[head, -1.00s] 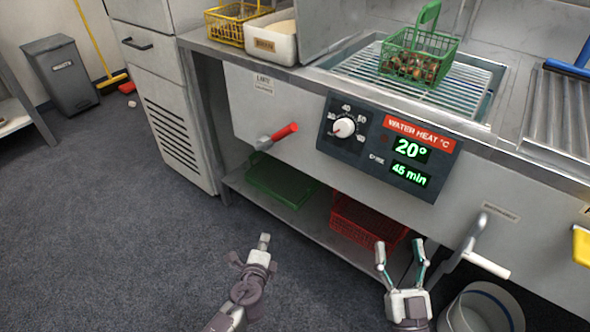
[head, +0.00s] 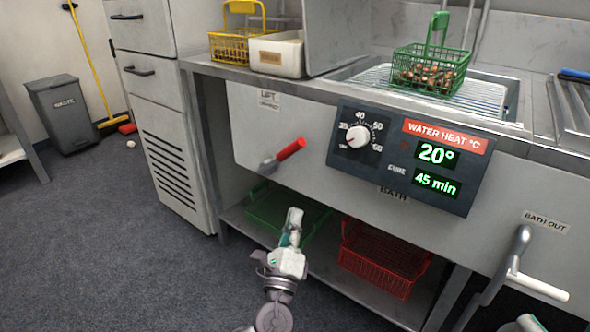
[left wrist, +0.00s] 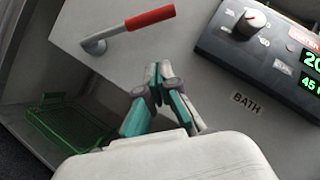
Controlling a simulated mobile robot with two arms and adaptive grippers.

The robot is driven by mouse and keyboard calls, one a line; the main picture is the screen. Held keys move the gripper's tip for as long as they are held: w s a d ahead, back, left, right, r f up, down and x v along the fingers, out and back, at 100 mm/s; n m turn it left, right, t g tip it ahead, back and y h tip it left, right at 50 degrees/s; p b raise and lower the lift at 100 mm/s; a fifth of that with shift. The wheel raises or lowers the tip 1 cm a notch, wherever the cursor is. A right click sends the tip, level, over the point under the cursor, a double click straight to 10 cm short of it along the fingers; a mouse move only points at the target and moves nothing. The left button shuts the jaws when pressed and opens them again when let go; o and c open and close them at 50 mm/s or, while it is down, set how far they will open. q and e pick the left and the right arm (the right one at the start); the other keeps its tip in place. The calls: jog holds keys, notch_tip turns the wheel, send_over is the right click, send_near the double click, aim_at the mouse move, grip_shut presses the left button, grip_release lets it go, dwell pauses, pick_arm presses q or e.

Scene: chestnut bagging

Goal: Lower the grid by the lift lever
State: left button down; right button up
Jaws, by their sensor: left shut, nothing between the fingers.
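The lift lever (head: 290,149), with a red handle on a grey pivot, sits on the front panel below the LIFT label (head: 269,96). Its handle points up and to the right. It also shows at the top of the left wrist view (left wrist: 150,18). The wire grid (head: 486,98) lies at the top of the bath and carries a green basket (head: 425,83) of chestnuts. My left gripper (head: 294,216) is shut and empty, below the lever and apart from it; its closed fingers show in the left wrist view (left wrist: 158,70). Only a bit of my right gripper (head: 525,323) shows.
The control panel (head: 375,185) is right of the lever and reads 20° and 45 min. The bath-out lever (head: 538,286) is farther right. A green crate (head: 262,212) and a red crate (head: 375,268) sit on the lower shelf.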

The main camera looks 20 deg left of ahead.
pick_arm(q)
send_near(283, 156)
jog(key=w+d, duration=0.5)
jog(key=shift+w+a+r+p, duration=0.1)
jog(key=shift+w+a+r, duration=0.25)
jog(key=shift+r, duration=0.2)
jog(key=shift+w+a+r+p, duration=0.1)
jog(key=shift+w+a+r, duration=0.15)
jog(key=shift+a+r, duration=0.25)
jog(key=shift+w+a+r+p, duration=0.1)
jog(key=shift+w+a+r, duration=0.2)
jog(key=shift+r, duration=0.35)
